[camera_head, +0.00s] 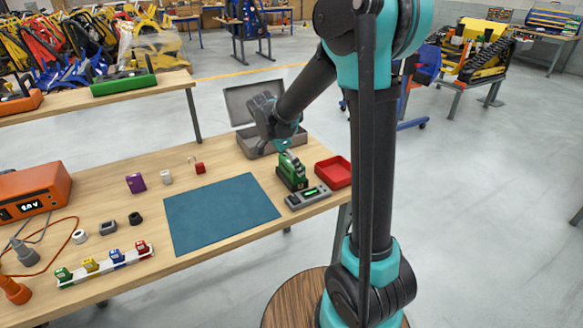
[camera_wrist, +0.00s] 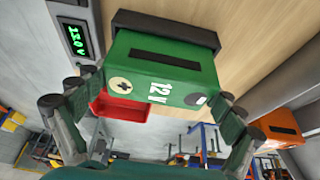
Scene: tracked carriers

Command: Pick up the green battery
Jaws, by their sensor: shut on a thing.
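The green battery (camera_head: 292,172) stands near the right end of the wooden workbench, between the blue mat and the red tray. In the wrist view it is a green box marked "12V" (camera_wrist: 165,85) with a dark slot and a black part at its far end. My gripper (camera_head: 284,147) reaches it from above, and its dark fingers (camera_wrist: 155,92) are shut on the battery's two sides. I cannot tell whether the battery is clear of the bench.
A grey meter with a green display (camera_head: 308,196) and a red tray (camera_head: 334,171) are close to the battery. An open grey case (camera_head: 254,144) lies behind it. A blue mat (camera_head: 220,212) is at left. An orange unit (camera_head: 34,193) and small items occupy the bench's left.

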